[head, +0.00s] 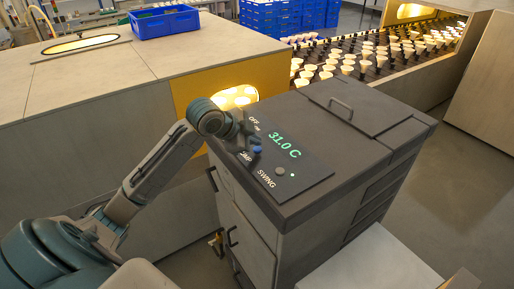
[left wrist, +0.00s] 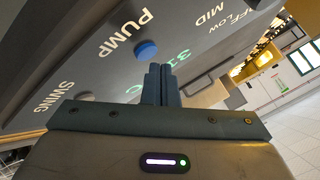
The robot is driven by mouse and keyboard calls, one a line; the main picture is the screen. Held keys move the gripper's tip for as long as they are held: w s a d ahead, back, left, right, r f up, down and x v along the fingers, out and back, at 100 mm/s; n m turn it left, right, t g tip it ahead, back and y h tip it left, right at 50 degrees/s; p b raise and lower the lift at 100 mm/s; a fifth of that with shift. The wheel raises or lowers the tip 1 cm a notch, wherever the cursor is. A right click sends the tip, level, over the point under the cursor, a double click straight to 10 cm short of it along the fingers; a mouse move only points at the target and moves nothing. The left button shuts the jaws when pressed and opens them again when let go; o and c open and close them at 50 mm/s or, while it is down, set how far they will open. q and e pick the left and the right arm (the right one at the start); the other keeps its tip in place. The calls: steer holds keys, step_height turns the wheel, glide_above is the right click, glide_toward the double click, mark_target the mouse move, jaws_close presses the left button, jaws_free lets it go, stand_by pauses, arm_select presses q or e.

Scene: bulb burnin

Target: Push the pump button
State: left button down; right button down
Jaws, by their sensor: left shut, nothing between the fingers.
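The blue round pump button (left wrist: 146,50) sits beside the PUMP label on the dark control panel in the left wrist view. In the head view the button (head: 258,149) shows at the tip of my left gripper (head: 248,136), which partly covers the label. My left gripper (left wrist: 160,72) is shut and empty, its blue-grey fingers pointing at the panel close to the button. I cannot tell whether they touch it. The display reads 31.0 C (head: 284,145). My right gripper is not in view.
The panel tops a dark cabinet (head: 375,165) with a lid handle (head: 340,104). A SWING knob (head: 280,171) with a small green light is near the button. A blue crate (head: 165,22) stands on the wooden housing (head: 100,75). Racks of bulbs (head: 350,68) lie behind.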

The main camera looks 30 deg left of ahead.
mark_target(254, 150)
arm_select(q)
steer(key=shift+f, duration=0.2)
steer(key=shift+f, duration=0.3)
stand_by(0.7)
steer(key=shift+r+p, duration=0.5)
steer(key=shift+p, duration=0.25)
step_height(254, 150, up, 6)
steer(key=p, duration=0.6)
